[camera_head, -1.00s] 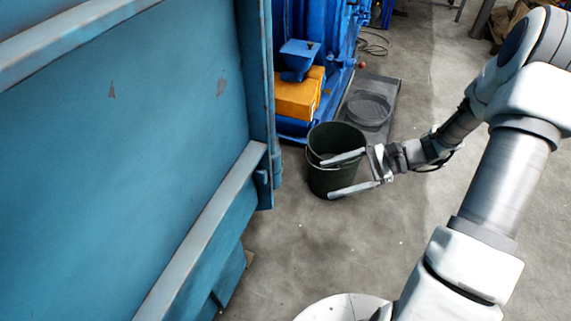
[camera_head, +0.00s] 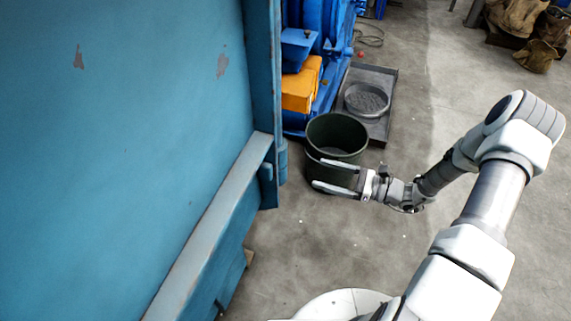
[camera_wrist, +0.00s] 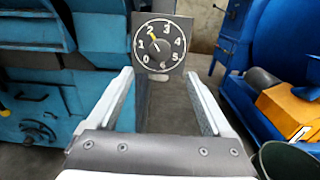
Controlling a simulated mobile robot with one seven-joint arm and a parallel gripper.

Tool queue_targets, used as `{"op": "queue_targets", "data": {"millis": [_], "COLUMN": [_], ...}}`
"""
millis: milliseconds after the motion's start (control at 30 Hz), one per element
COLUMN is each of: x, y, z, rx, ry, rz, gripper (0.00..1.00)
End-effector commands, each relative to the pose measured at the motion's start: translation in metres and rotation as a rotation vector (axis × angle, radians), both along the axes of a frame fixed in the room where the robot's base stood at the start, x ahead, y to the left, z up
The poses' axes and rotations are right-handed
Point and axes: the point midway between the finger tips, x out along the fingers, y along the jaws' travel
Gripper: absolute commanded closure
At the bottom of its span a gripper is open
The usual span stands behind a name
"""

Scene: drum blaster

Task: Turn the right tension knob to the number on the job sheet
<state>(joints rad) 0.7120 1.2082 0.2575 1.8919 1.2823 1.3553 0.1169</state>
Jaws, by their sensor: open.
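A dark dial plate (camera_wrist: 160,42) with white numbers 0 to 6 stands upright ahead in the wrist view. Its yellow pointer (camera_wrist: 153,36) points up and left, close to the 2. I cannot tell whether this is the right tension knob. My gripper (camera_wrist: 158,73) is open and empty, its fingers on either side below the dial and apart from it. In the head view my gripper (camera_head: 321,176) reaches left in front of a dark green bucket, and no dial shows there. No job sheet can be made out in either view.
A large blue cabinet wall (camera_head: 130,130) fills the left of the head view. The green bucket (camera_head: 335,135) stands on the floor near a grey tray (camera_head: 383,78) and an orange box (camera_head: 300,90). Sacks (camera_head: 520,15) lie at the back right.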

Motion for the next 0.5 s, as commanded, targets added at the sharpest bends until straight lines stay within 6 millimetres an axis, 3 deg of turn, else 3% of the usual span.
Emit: {"op": "queue_targets", "data": {"millis": [300, 500], "x": [0.023, 0.034], "y": [0.067, 0.096], "z": [-0.002, -0.001], "rx": [-0.001, -0.001], "ry": [-0.001, -0.001], "rz": [0.005, 0.004], "gripper": [0.16, 0.16]}}
